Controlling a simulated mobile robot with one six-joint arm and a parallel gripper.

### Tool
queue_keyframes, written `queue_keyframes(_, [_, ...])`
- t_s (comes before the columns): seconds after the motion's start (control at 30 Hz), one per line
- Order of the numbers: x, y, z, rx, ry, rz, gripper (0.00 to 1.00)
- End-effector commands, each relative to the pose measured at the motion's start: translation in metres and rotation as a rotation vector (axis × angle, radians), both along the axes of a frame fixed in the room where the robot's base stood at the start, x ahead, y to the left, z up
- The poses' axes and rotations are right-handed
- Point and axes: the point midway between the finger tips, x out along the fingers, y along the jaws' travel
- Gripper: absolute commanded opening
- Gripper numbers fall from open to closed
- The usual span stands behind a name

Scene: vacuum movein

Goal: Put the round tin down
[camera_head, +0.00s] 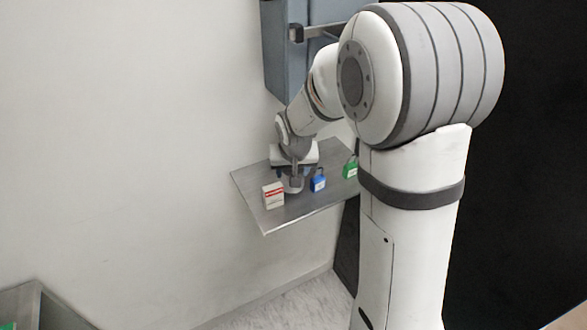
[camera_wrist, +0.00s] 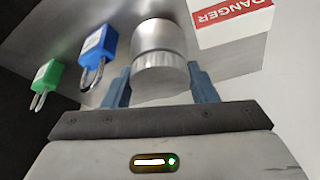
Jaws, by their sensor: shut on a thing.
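The round tin is a plain silver cylinder (camera_wrist: 158,50) in the wrist view, between the two blue-grey fingers of my gripper (camera_wrist: 160,82). My gripper is shut on it. In the head view my gripper (camera_head: 293,172) is over the metal shelf (camera_head: 275,219), and the lower part of the tin (camera_head: 294,188) shows beneath it. The tin is upright, at or very close to the shelf surface; I cannot tell whether it touches.
A white box with a red label (camera_head: 273,195) stands close to the left of the tin. A blue padlock (camera_head: 318,180) and a green padlock (camera_head: 350,168) are to its right. A blue-grey cabinet (camera_head: 285,50) hangs on the wall above. The shelf's front corner is bare.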

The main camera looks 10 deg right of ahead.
Motion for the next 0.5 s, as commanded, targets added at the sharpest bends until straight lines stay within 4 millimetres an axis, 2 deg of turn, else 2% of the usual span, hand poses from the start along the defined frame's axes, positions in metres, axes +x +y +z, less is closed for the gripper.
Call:
queue_keyframes(0.13, [0.0031,0.0010,-0.0084,0.000,0.001,0.000,0.29])
queue_keyframes(0.47, [0.0037,0.0006,-0.0127,0.000,-0.001,-0.001,0.29])
queue_keyframes(0.5, [0.0037,0.0006,-0.0131,0.000,-0.001,-0.001,0.53])
